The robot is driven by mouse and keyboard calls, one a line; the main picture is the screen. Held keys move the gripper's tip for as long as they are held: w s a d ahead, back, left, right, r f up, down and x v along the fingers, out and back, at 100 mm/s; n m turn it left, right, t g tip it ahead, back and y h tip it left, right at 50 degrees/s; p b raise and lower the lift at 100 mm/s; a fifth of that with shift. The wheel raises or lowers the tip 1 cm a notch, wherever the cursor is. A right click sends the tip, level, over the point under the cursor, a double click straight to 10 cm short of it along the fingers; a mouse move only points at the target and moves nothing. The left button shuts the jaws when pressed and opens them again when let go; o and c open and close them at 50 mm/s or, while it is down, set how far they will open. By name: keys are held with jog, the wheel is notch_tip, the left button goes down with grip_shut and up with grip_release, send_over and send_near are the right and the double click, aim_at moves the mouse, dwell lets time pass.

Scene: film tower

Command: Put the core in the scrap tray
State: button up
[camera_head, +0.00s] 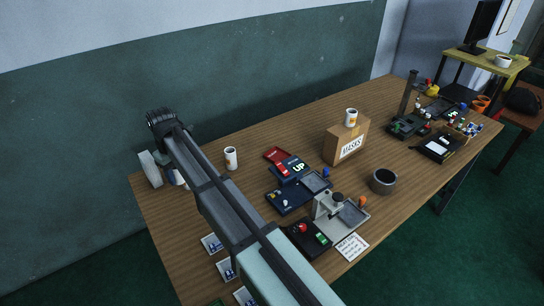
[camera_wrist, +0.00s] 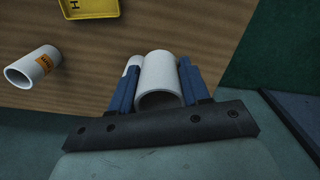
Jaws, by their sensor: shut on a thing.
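In the wrist view, my gripper (camera_wrist: 160,65) is shut on a white hollow tube, the core (camera_wrist: 160,72), with the blue fingers on its two sides. The core's open end faces the camera. A yellow tray (camera_wrist: 85,9) with dark lettering lies at the top of the wrist view, cut off by the edge. In the head view, a small red tray (camera_head: 277,155) lies at mid-table. I cannot tell which tray is for scrap. My fingers and the core cannot be made out clearly in the head view, where my arm covers the table's left part.
Another white cylinder (camera_wrist: 132,64) is partly hidden behind the core. A MASKS box (camera_head: 346,141), a dark pot (camera_head: 383,182) and several devices stand across the wooden table. The table's edge is near my gripper.

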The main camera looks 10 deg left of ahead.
jog(key=w+d+m, duration=0.5)
jog(key=w+d, duration=1.7)
jog(key=d, duration=0.1)
jog(key=m, duration=1.2)
send_over(277, 157)
jog(key=shift+d+f, duration=0.1)
jog(key=shift+f, duration=4.55)
jog(key=shift+f, duration=0.1)
jog(key=o, duration=0.9)
jog(key=shift+c, duration=0.2)
notch_tip(277, 157, up, 12)
